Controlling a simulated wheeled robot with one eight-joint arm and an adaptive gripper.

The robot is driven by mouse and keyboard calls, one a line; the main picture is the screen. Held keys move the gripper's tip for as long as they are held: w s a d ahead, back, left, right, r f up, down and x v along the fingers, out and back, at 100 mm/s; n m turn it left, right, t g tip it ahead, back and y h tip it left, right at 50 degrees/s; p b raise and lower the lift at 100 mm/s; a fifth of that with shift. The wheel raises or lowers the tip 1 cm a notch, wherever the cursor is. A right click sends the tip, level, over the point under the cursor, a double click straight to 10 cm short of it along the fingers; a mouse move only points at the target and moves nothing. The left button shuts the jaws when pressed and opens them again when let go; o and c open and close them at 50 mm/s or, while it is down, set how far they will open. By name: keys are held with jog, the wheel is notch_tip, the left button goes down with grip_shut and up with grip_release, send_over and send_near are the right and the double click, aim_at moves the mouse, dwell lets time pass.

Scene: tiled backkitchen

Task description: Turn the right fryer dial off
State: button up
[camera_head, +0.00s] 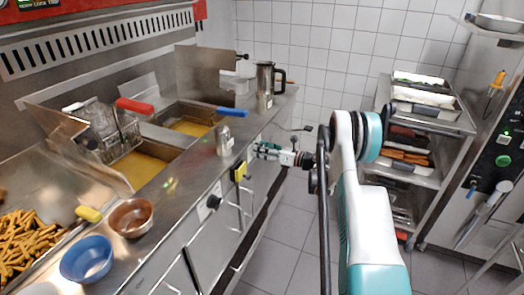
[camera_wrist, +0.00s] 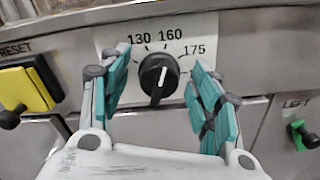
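The right fryer dial (camera_wrist: 158,79) is a round black knob with a white line that stands nearly upright, on a pale plate marked 130, 160 and 175. It is in the middle of the wrist view. My gripper (camera_wrist: 162,84) is open, with one teal finger on each side of the knob. I see gaps between fingers and knob; no grip shows. In the head view my gripper (camera_head: 268,151) is at the fryer's front panel and hides this dial. Another black dial (camera_head: 213,201) sits further left on the same panel.
A yellow switch (camera_wrist: 28,88) marked RESET is left of the dial, and a green switch (camera_wrist: 303,135) is at lower right. A metal shaker (camera_head: 224,141) and a jug (camera_head: 265,86) stand on the counter above. A rack (camera_head: 456,123) stands right of my arm.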

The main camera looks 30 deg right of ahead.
jog(key=c, duration=0.8)
jog(key=shift+c, duration=0.2)
jog(key=shift+n, duration=0.3)
jog(key=n, duration=0.3)
jog(key=shift+n, duration=0.3)
jog(key=n, duration=0.3)
jog(key=shift+n, duration=0.3)
jog(key=n, duration=0.4)
jog(key=shift+s+a, duration=0.1)
jog(key=shift+f+n, duration=0.1)
jog(key=shift+n, duration=1.9)
